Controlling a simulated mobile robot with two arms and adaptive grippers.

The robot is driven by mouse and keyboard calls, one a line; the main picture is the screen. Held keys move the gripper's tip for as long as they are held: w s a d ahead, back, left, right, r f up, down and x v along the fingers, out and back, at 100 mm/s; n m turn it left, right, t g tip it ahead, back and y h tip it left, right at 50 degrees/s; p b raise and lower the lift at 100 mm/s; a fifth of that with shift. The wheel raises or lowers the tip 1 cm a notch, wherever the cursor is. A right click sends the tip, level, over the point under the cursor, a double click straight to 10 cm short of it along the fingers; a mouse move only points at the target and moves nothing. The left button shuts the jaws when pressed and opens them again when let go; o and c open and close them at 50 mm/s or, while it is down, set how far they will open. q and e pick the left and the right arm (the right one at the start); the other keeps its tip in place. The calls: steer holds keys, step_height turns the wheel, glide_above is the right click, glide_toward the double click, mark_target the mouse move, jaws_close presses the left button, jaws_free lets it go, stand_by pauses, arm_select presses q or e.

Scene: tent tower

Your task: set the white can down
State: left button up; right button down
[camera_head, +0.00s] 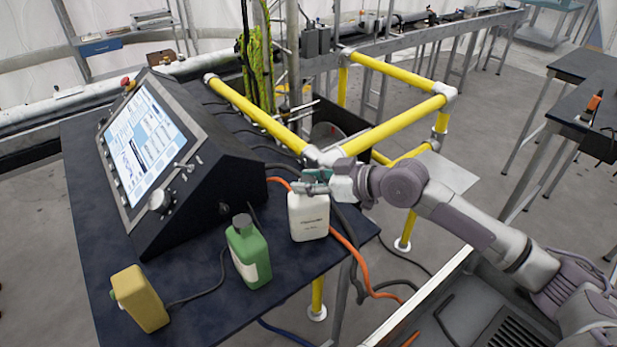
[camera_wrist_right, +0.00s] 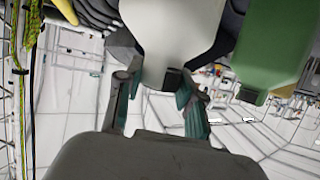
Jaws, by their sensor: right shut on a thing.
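The white can (camera_head: 308,217) is upright at the right side of the dark table (camera_head: 210,315), with a small printed label facing me. My right gripper (camera_head: 316,182) is shut on the top of it, reaching in from the right. In the right wrist view, the white can (camera_wrist_right: 165,35) shows with its dark cap between the fingers of my right gripper (camera_wrist_right: 155,105). I cannot tell whether the can's base touches the table or hangs just above it. My left gripper is not in view.
A green can (camera_head: 249,252) stands just left of the white can, and a yellow can (camera_head: 140,299) stands farther left. A black console (camera_head: 215,165) with a screen is behind them. An orange cable (camera_head: 350,250) and dark cables run close by. Yellow rails (camera_head: 395,125) stand behind my arm.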

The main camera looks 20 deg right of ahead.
steer(key=shift+r, duration=0.1)
steer(key=c, duration=0.7)
jaws_free()
steer(key=shift+b+v, duration=2.1)
steer(key=shift+v, duration=3.9)
